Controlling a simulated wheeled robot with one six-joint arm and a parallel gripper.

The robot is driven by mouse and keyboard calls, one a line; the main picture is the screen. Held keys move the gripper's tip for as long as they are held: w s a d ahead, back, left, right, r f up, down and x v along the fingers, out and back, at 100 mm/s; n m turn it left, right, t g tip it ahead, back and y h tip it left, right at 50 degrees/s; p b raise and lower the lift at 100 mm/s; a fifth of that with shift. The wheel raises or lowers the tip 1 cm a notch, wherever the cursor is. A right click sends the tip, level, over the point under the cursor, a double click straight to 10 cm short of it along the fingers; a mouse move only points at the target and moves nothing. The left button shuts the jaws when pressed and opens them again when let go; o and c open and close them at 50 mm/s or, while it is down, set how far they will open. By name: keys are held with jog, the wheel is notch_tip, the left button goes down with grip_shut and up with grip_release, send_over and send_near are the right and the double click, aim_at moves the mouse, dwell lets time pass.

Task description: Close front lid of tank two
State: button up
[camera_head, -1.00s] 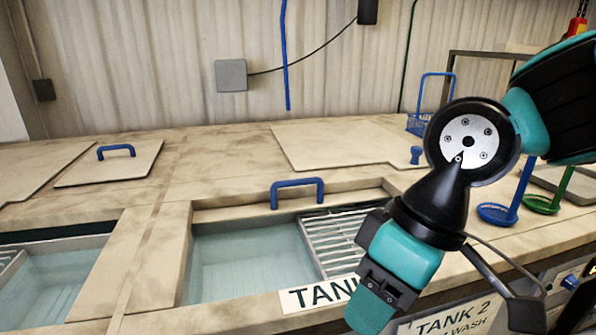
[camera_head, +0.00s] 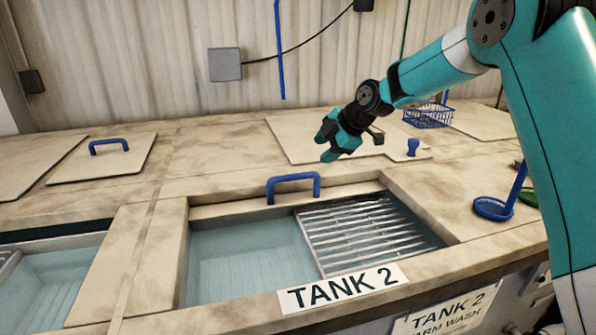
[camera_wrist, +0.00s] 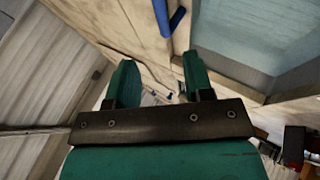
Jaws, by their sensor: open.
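Tank two is the open basin marked by the white TANK 2 label (camera_head: 342,287). Water (camera_head: 250,250) shows in its left part and a metal slatted rack (camera_head: 370,235) in its right part. A blue handle (camera_head: 293,185) stands on a beige lid strip (camera_head: 235,209) along the opening's back edge; the rest of that lid is hidden. My gripper (camera_head: 330,143) is open and empty, above the worktop behind and right of the handle. In the wrist view my gripper (camera_wrist: 155,78) has its fingers apart, and a blue bar, probably the handle (camera_wrist: 162,15), shows beyond them.
A flat panel (camera_head: 320,140) with a blue knob (camera_head: 412,147) lies behind the tank. A blue wire basket (camera_head: 428,117) and a blue long-handled dipper (camera_head: 493,208) stand to the right. Another open tank (camera_head: 55,275) and a blue-handled lid (camera_head: 100,165) are left.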

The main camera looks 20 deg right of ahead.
aim_at(296, 175)
jog(key=p+x, duration=0.4)
jog(key=x, duration=0.9)
jog(key=shift+w+a+f+p, duration=0.1)
jog(key=shift+f+p, duration=0.05)
jog(key=shift+p, duration=0.15)
grip_shut()
